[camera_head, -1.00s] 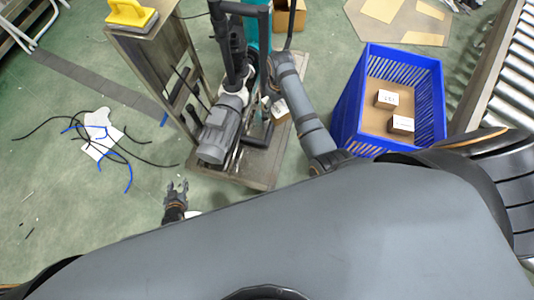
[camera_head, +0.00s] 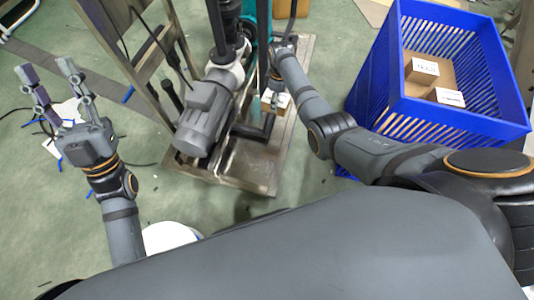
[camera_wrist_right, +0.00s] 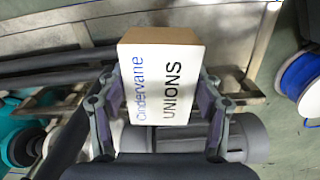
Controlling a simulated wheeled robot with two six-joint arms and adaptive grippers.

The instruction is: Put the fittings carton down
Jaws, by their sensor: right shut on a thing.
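The fittings carton is a small brown box with a white face printed "Cindervane UNIONS" (camera_wrist_right: 160,85). In the right wrist view it sits between the two fingers of my right gripper (camera_wrist_right: 163,100), which is shut on it. In the head view the carton (camera_head: 276,101) shows small beside the grey motor, below my right wrist, and my right gripper's fingers are mostly hidden. I cannot tell whether the carton touches anything beneath it. My left gripper (camera_head: 48,70) is open and empty at the left, fingers spread, above the floor.
A blue slatted crate (camera_head: 470,118) at the right holds two labelled cartons (camera_head: 430,72). A grey motor and pump (camera_head: 205,115) stand on a metal-edged pallet (camera_head: 240,172) under my right arm. A cable spool (camera_wrist_right: 301,83) shows in the right wrist view. Green floor lies at the left.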

